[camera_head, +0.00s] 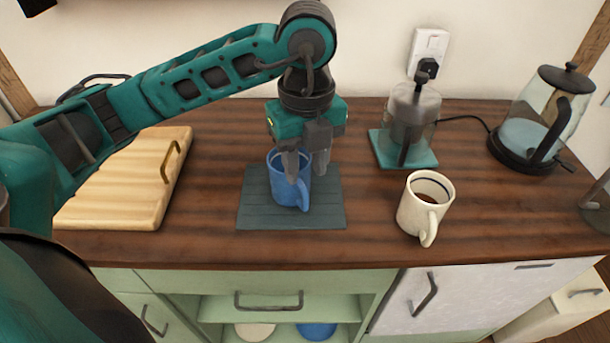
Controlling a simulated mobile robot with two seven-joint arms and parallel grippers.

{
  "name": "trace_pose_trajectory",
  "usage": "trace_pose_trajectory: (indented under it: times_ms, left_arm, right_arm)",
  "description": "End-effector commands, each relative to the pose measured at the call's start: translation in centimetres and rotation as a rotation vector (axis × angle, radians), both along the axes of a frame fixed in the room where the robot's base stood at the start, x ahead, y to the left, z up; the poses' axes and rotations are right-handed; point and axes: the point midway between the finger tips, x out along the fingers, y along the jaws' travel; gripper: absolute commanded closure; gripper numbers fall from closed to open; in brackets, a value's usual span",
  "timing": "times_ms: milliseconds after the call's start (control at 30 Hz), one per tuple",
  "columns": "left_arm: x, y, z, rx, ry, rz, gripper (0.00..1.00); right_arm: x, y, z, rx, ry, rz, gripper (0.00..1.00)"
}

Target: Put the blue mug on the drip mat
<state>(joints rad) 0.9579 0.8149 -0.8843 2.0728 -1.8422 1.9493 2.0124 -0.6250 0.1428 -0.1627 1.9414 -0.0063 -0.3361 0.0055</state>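The blue mug (280,190) stands upright over the dark slate-blue drip mat (328,212), with its handle toward the front right. Its base appears to rest on the mat. My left gripper (306,172) points down at the right side of the mug's rim. Its two fingers are apart, one over the mug and one by its right side, with some blue showing between them. They hide part of the rim, and firm contact is not clear. My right gripper is not in view.
A cream mug (412,211) with dark contents stands right of the mat. A wooden board (115,190) lies left. The counter's front edge is close.

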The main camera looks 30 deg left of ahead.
Motion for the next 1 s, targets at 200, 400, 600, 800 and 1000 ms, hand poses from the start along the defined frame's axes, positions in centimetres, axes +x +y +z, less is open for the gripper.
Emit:
trace_pose_trajectory:
  times_ms: [200, 400, 600, 800, 1000]
  left_arm:
    - [0.1, 0.0, 5.1, 0.001, -0.004, 0.0, 0.62]
    - [0.1, 0.0, 7.3, 0.0, -0.001, 0.001, 0.62]
    - [0.0, -0.1, 8.0, 0.0, 0.001, 0.001, 0.62]
    - [0.0, -0.1, 7.9, 0.0, 0.001, 0.0, 0.62]
    - [0.0, -0.1, 7.9, 0.0, 0.001, 0.0, 0.62]
  right_arm:
    - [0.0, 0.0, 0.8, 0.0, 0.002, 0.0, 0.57]
    - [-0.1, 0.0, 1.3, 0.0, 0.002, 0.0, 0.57]
    - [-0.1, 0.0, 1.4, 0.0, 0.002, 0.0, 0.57]
    - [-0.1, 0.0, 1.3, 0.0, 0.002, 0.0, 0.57]
    - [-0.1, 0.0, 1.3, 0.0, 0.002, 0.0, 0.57]
